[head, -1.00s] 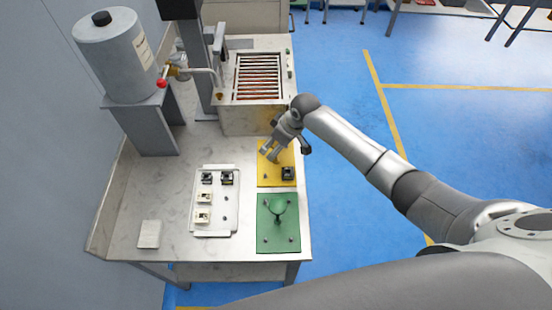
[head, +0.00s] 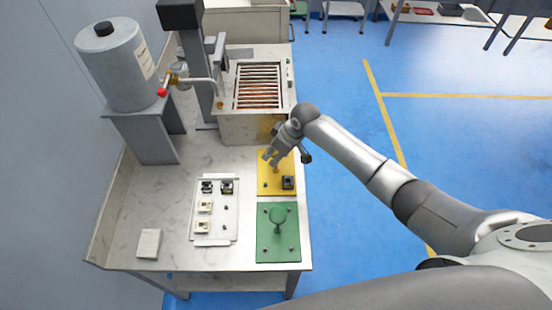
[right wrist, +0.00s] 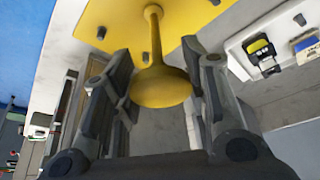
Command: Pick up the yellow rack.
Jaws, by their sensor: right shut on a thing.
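The yellow rack (head: 266,188) is a flat yellow plate with small pegs, lying on the bench just behind the green rack (head: 265,245). A small black part (head: 288,183) sits at its front right. My right gripper (head: 270,159) is over its back half, shut on its upright handle. In the right wrist view, the yellow plate (right wrist: 110,15) is at the top, and its round-ended handle (right wrist: 160,85) stands between the fingers (right wrist: 153,55). I cannot tell whether the plate is clear of the bench. My left gripper is not in view.
A white tray (head: 232,215) with several small parts lies left of the racks. Behind the yellow rack stands a metal box (head: 245,128) with a slotted top. A grey tank (head: 115,65) on a stand is at the left. Blue floor (head: 345,225) is open at the right.

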